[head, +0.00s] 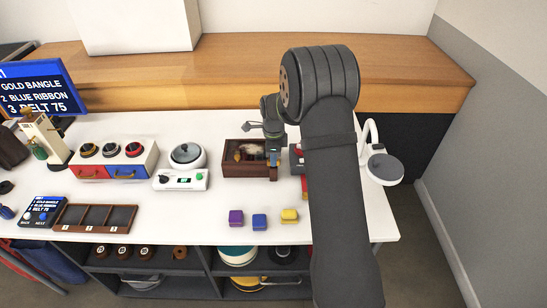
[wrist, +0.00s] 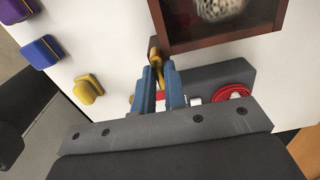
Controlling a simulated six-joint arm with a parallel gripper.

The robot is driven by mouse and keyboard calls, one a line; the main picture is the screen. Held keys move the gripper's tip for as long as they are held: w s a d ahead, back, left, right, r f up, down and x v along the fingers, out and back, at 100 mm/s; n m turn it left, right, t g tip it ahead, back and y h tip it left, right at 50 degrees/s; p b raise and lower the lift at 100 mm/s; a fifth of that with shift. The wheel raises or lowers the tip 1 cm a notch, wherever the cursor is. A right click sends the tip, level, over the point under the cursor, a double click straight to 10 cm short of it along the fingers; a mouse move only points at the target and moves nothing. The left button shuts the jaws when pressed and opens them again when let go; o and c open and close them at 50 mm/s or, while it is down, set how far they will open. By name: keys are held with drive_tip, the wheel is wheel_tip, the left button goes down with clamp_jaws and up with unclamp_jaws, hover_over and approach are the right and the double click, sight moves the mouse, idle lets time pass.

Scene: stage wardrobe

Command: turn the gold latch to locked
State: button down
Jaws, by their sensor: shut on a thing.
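A dark wooden case (head: 233,172) with a dark interior stands on the white table, and its framed edge also shows in the wrist view (wrist: 222,40). A small brown block (wrist: 153,45) sits by the case's near corner. The gold latch (wrist: 158,64) shows between my blue fingertips, next to that block. My gripper (wrist: 160,78) is shut on the gold latch. In the head view my gripper (head: 273,158) is at the right end of the case's front, and the latch is too hidden there to tell its angle.
Purple (head: 236,217), blue (head: 260,221) and yellow (head: 289,215) small boxes lie in front of the case. A grey device with a red coil (wrist: 234,92) is close beside my fingers. A white dial device (head: 181,180) stands left of the case. My arm hides the table's right part.

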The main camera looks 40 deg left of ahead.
idle(0.3)
drive_tip(key=c, duration=1.5)
unclamp_jaws()
wheel_tip(320, 180, up, 18)
drive_tip(key=shift+f, duration=0.25)
drive_tip(key=shift+f, duration=0.1)
wheel_tip(320, 180, down, 17)
drive_tip(key=shift+f, duration=0.15)
